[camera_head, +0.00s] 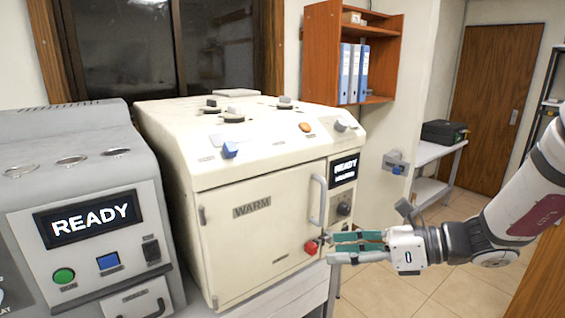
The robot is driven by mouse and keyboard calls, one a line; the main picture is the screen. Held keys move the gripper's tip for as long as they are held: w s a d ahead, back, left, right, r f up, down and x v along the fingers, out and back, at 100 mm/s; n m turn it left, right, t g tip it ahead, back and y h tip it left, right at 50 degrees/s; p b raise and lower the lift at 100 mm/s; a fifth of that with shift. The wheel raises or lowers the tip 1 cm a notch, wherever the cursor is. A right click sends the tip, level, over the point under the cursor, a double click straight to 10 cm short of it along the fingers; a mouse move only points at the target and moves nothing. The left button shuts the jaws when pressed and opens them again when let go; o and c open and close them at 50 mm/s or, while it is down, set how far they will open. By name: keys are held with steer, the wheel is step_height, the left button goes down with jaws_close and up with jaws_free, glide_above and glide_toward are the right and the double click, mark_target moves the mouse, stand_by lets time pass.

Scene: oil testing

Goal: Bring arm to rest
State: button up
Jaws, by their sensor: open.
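My gripper (333,248) reaches in from the right, with its fingers pointing left. Its green-padded fingers are open. The fingertips are close to a red knob (311,248) at the lower right of the cream machine's door; I cannot tell whether they touch it. Nothing shows between the fingers. My arm extends to the right edge of the picture. The cream machine (230,170) has a shut door labelled WARM with an upright handle (317,201), and its small display (344,170) reads READY.
A grey machine (80,200) with a READY display stands at the left. A wooden shelf (322,50) holds blue binders. A side table (430,190) carries a dark box (444,132). The tiled floor (380,290) is open below my arm. A wooden door (495,110) is at the back right.

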steer(key=s+a+r+n+g+h, duration=0.15)
steer(key=s+n+g+h, duration=0.35)
steer(key=s+n, duration=0.85)
steer(key=s+d+r+n+t+h, duration=0.3)
steer(key=s+d+n+h, duration=0.4)
steer(key=n, duration=0.4)
steer(key=shift+s+d+r+t+h, duration=0.25)
steer(key=shift+d+r+t+h, duration=0.1)
steer(key=shift+d+t+h, duration=0.5)
